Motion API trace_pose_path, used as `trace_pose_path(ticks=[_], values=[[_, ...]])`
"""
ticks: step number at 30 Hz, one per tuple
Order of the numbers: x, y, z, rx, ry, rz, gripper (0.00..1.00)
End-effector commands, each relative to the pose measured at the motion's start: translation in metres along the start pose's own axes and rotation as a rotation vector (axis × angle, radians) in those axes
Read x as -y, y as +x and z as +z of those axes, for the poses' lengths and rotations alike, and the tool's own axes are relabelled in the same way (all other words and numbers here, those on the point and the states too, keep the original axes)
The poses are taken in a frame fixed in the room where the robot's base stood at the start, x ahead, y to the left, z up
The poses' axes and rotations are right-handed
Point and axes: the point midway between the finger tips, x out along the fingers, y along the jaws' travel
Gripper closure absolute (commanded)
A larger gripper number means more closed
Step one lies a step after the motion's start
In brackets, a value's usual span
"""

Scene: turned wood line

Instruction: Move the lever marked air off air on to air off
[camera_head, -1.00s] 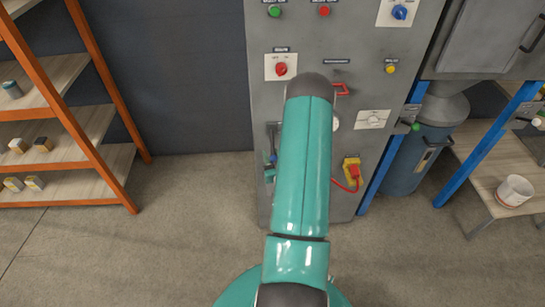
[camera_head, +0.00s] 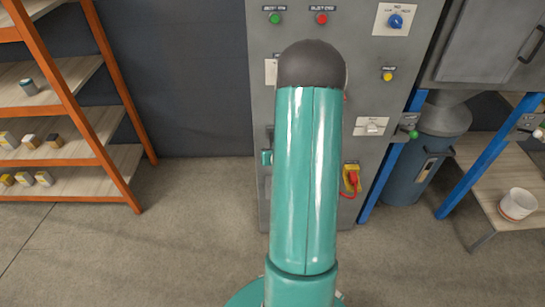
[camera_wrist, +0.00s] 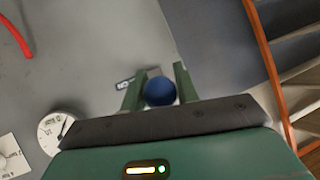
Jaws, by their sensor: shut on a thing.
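In the wrist view a round blue knob (camera_wrist: 159,92) sits between the two green fingers of my gripper (camera_wrist: 160,72), which is shut on it. The knob appears to be the lever's end; its shaft is mostly hidden. A small label plate (camera_wrist: 125,83) is beside the knob on the grey panel (camera_wrist: 100,40); its words are too small to read. In the head view my arm covers most of this part of the panel (camera_head: 385,50). A dark fitting (camera_head: 270,132) shows at the arm's left edge.
A dial gauge (camera_wrist: 58,130), a white switch plate (camera_wrist: 12,155) and a red handle (camera_wrist: 15,35) are on the panel near my gripper. An orange-framed rack (camera_head: 105,75) stands left. A yellow-red switch (camera_head: 351,178) and a blue bin (camera_head: 420,160) are right.

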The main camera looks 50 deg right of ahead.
Motion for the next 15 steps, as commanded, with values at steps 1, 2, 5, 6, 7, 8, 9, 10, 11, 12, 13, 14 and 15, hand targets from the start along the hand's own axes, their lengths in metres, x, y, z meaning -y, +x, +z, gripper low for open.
trace_pose_path(ticks=[1, 2, 5, 6, 7, 8, 9, 10, 11, 12, 13, 14, 15], values=[[-0.001, -0.004, -0.005, 0.038, 0.009, 0.006, 1.00], [0.000, -0.005, -0.007, 0.063, 0.016, 0.008, 1.00], [0.001, -0.008, -0.014, 0.141, 0.038, 0.014, 1.00], [0.002, -0.009, -0.017, 0.170, 0.047, 0.016, 1.00], [0.001, -0.010, -0.019, 0.192, 0.053, 0.019, 1.00], [0.002, -0.011, -0.021, 0.213, 0.058, 0.020, 1.00], [0.003, -0.012, -0.023, 0.228, 0.063, 0.019, 1.00], [0.003, -0.013, -0.024, 0.226, 0.062, 0.019, 1.00], [0.004, -0.013, -0.026, 0.225, 0.062, 0.018, 1.00], [0.004, -0.014, -0.029, 0.224, 0.060, 0.018, 1.00], [0.004, -0.015, -0.031, 0.223, 0.060, 0.017, 1.00], [0.004, -0.015, -0.033, 0.222, 0.060, 0.017, 1.00], [0.005, -0.016, -0.035, 0.221, 0.061, 0.016, 1.00]])
